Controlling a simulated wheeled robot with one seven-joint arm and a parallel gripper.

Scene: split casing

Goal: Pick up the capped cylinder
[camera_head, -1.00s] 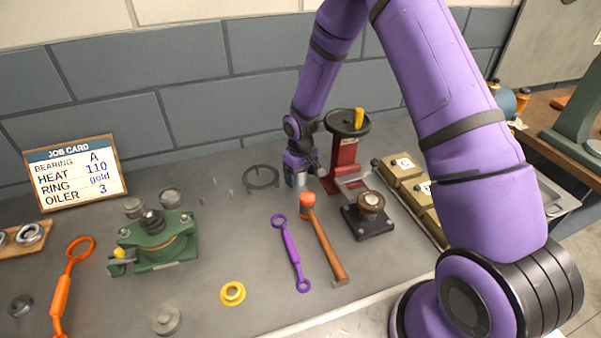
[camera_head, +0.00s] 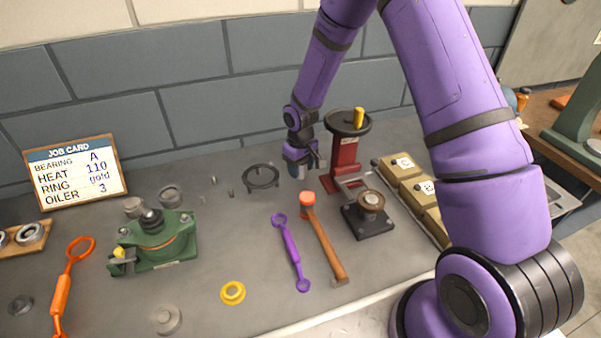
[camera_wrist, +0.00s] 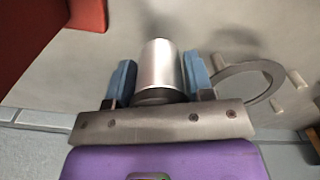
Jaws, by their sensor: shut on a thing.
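The capped cylinder (camera_wrist: 160,66) is silvery with a dark band near my palm. It sits between the two blue fingers of my gripper (camera_wrist: 160,80) in the wrist view, and the gripper is shut on it. In the head view my gripper (camera_head: 298,170) hangs at the back of the bench, between the black ring stand and the red press. The cylinder's lower end (camera_head: 296,171) shows just under the fingers there and looks raised off the bench. Its cap cannot be made out clearly.
The red press (camera_head: 345,158) stands close on the right, with a black ring stand (camera_head: 261,177) on the left. An orange-headed hammer (camera_head: 323,240) and a purple wrench (camera_head: 291,255) lie in front. A green vise-like fixture (camera_head: 155,240) is further left. Bench is clear around the yellow ring (camera_head: 232,292).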

